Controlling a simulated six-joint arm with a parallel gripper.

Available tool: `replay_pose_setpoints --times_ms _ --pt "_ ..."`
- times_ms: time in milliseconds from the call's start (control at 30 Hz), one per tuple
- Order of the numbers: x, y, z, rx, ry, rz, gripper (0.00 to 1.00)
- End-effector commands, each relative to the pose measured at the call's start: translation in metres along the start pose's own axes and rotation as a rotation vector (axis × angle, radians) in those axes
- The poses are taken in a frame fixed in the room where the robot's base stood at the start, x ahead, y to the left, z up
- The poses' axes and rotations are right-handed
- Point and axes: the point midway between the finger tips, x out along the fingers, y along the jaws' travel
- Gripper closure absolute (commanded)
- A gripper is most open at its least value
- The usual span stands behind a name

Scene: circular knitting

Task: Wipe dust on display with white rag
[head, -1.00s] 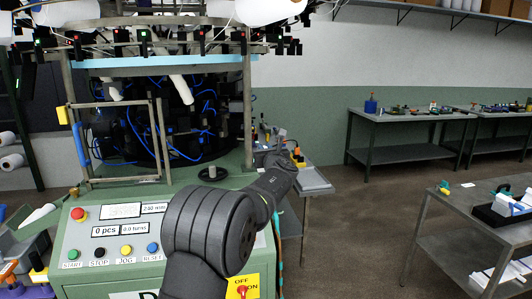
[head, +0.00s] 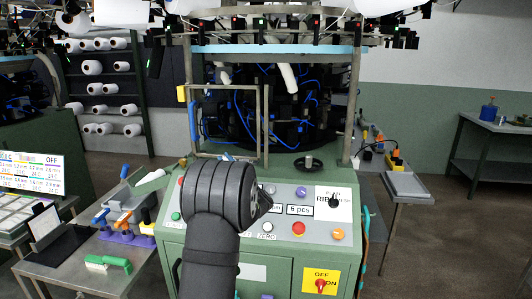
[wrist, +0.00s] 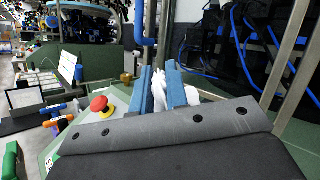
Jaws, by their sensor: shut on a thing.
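My gripper (wrist: 160,70), with two blue fingers, is shut on the white rag (wrist: 192,94), which bunches between and beside the fingers in the wrist view. In the head view my arm hides most of the gripper; only a small blue and white bit shows above it, over the back of the control panel (head: 318,232). The upper left display area is hidden behind my arm. A small display reading "6 pcs" (head: 299,210) shows just right of the arm. No dust can be made out now. Contact between rag and panel cannot be told.
A red button (wrist: 98,104) stands close left of the gripper in the wrist view. The machine's metal frame (head: 266,125) rises behind the panel. A side table (head: 88,260) with a green brush (head: 107,264) stands left.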

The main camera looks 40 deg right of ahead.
Motion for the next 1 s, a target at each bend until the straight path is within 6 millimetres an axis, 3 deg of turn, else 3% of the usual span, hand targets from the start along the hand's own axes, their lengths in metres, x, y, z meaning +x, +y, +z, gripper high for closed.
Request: replay_pose_setpoints --times_ms 33,100,300,467,1000 --pt "0.006 0.022 0.003 -0.005 -0.022 0.019 1.0" --pt "0.01 0.046 0.007 -0.017 -0.047 0.034 1.0" --pt "0.015 0.084 0.014 -0.046 -0.087 0.049 1.0" --pt "0.015 0.084 0.009 -0.063 -0.105 0.047 1.0" --pt "0.02 0.081 -0.04 -0.064 -0.103 0.047 1.0"
